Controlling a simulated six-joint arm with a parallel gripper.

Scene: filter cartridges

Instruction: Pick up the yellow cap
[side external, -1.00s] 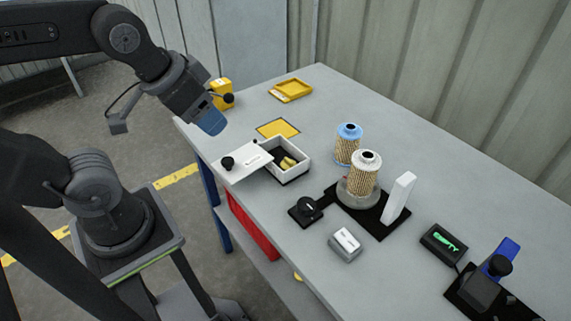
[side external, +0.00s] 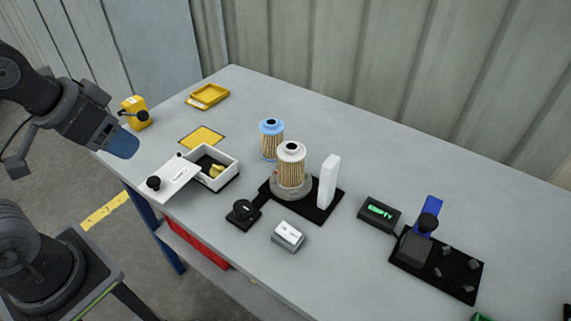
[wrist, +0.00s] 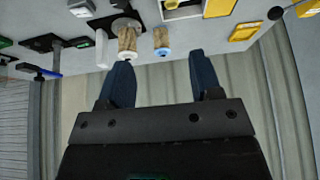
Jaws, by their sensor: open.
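A small yellow piece (side external: 217,170), possibly the yellow cap, lies inside the open white box (side external: 231,181). It is too small to make out its shape, and the box wall and white lid hide part of the inside. My gripper (side external: 122,146) is at the left, over the table's left edge, apart from the box and empty. In the wrist view my gripper (wrist: 160,58) has its two blue fingers spread wide with nothing between them.
The lid (side external: 172,180) slants off the box's left side. A yellow container (side external: 136,113) with a black knob stands close behind my gripper. A yellow tray (side external: 208,96) and yellow square (side external: 202,138) lie behind the box. Two filter cartridges (side external: 291,165) (side external: 271,140) stand to its right.

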